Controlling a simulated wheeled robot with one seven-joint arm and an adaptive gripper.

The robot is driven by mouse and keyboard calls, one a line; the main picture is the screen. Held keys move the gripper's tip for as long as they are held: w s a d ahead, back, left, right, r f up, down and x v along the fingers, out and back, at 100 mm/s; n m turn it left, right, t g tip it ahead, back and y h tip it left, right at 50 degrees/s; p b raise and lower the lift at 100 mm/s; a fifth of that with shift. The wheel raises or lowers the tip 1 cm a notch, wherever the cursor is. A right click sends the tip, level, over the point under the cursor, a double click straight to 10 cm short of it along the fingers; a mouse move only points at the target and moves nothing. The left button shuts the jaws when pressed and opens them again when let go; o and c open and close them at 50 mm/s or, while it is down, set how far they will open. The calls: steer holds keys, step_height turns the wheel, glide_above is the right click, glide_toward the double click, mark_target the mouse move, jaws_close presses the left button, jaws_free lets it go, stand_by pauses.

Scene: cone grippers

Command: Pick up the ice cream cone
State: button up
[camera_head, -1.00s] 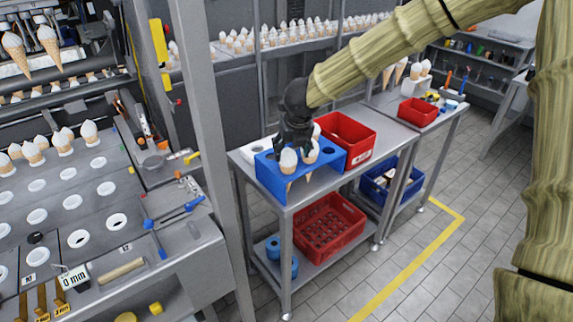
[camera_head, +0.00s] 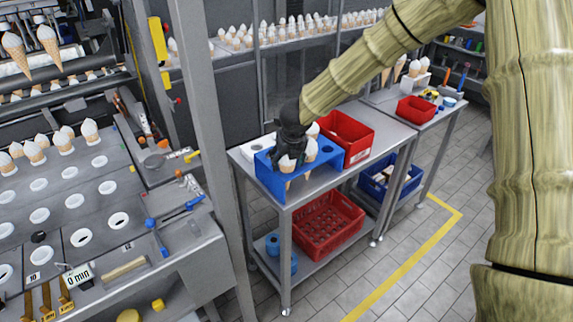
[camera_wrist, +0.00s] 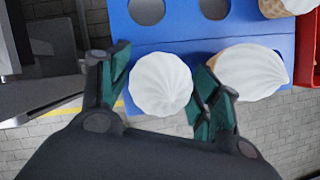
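A blue holder (camera_head: 268,180) stands on the grey table, with ice cream cones upright in its holes. The front left cone (camera_head: 287,166) has a white swirled top; from above, this top shows in the wrist view (camera_wrist: 160,82). My gripper (camera_head: 288,156) is down at this cone. In the wrist view, my gripper (camera_wrist: 160,92) is open with one dark green finger on each side of the white top. The right finger sits between it and a second cone (camera_wrist: 248,72), very close to both. Whether the fingers touch the cone I cannot tell.
The second cone (camera_head: 310,152) stands close on the right. A red bin (camera_head: 352,130) is right behind the holder. Two empty holes (camera_wrist: 147,10) lie beside the cones. A grey post (camera_head: 205,120) rises left of the table.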

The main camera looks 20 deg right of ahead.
steer(key=c, duration=0.4)
steer(key=shift+o, duration=0.2)
